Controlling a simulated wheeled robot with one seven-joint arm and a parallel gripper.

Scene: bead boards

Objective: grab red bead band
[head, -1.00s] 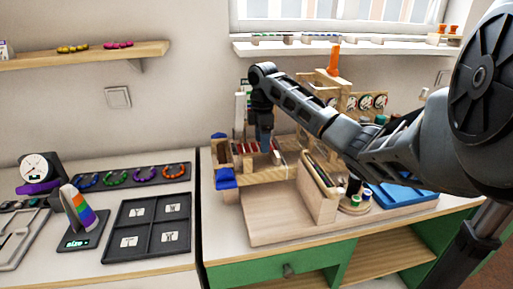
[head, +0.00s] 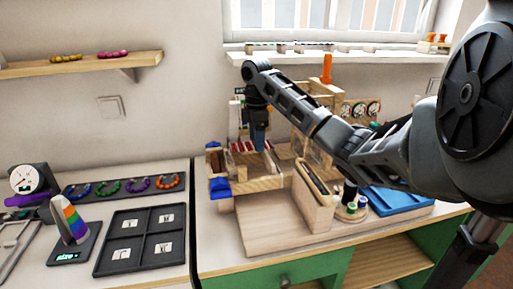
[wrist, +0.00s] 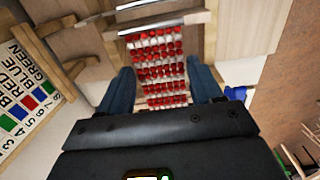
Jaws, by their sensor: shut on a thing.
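The red bead band (wrist: 160,62), rows of red beads alternating with white ones, runs between my gripper's two blue fingers in the wrist view. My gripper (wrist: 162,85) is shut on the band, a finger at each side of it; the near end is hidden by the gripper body. The far end of the band lies by metal bars on a wooden frame. In the head view my gripper (head: 259,142) points down at the wooden bead loom (head: 262,183), and the red and white band (head: 240,147) shows partly beside it.
A colour chart (wrist: 25,95) stands left in the wrist view. In the head view, a black compartment tray (head: 141,239), a display with bead rings (head: 122,186) and a rainbow-striped stand (head: 70,220) are on the left table. A blue tray (head: 400,201) lies right of the loom.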

